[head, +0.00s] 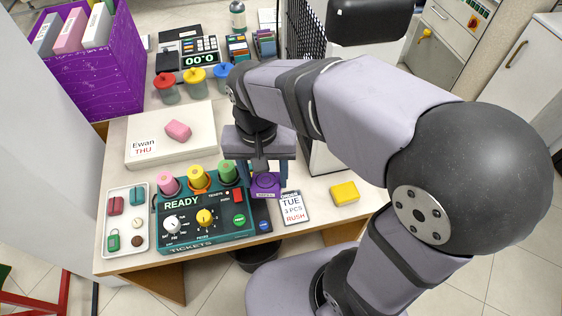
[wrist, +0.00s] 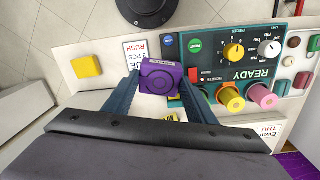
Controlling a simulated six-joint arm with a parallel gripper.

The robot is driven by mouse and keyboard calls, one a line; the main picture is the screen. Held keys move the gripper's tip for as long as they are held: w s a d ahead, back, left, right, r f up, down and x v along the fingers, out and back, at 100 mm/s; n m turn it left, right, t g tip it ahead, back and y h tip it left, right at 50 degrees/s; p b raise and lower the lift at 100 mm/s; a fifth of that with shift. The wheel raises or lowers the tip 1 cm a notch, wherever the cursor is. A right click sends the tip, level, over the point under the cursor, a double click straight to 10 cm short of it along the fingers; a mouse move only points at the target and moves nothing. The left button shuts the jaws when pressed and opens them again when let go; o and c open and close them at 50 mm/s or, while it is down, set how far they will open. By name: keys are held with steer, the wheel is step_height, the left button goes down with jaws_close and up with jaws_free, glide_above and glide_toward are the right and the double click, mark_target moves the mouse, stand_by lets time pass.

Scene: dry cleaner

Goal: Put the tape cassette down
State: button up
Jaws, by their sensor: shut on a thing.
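The tape cassette (head: 265,184) is a small purple block with a label. My gripper (head: 265,178) points down and is shut on it, one blue finger on each side. In the wrist view the cassette (wrist: 160,80) sits between the fingertips (wrist: 160,74), beside the teal ticket machine (head: 205,212) and the white TUE RUSH card (head: 293,208). Whether its underside touches the table I cannot tell.
A small blue item (head: 263,219) lies right of the machine. A yellow block (head: 345,193) lies further right, with bare table (head: 322,181) around it. A white Ewan THU box (head: 195,142) and a small-parts tray (head: 124,193) are left.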

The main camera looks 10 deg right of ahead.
steer(key=s+a+b, duration=0.1)
steer(key=s+a, duration=0.6)
steer(key=a, duration=0.2)
steer(key=shift+s+b, duration=0.2)
steer(key=shift+b, duration=0.15)
steer(key=w+a+r+n+p, duration=0.1)
steer(key=w+r+p, duration=0.1)
steer(key=w, duration=0.9)
steer(key=w+r+p, duration=0.2)
steer(key=w, duration=1)
steer(key=w+d+f+n+t+p, duration=0.1)
steer(key=w+d+f+p, duration=0.15)
steer(key=w+d, duration=0.55)
steer(key=w+d+f+n+t+p, duration=0.1)
steer(key=w+d+f, duration=0.2)
steer(key=w+d, duration=0.6)
steer(key=shift+w+a+f+p, duration=0.3)
steer(key=shift+a+f, duration=0.15)
steer(key=shift+f, duration=1.25)
steer(key=shift+w+a+f+p, duration=0.25)
steer(key=shift+a+f+p, duration=0.15)
steer(key=shift+f, duration=1.3)
steer(key=shift+w+a+f+p, duration=0.3)
steer(key=shift+a+f, duration=0.15)
steer(key=shift+f, duration=1.25)
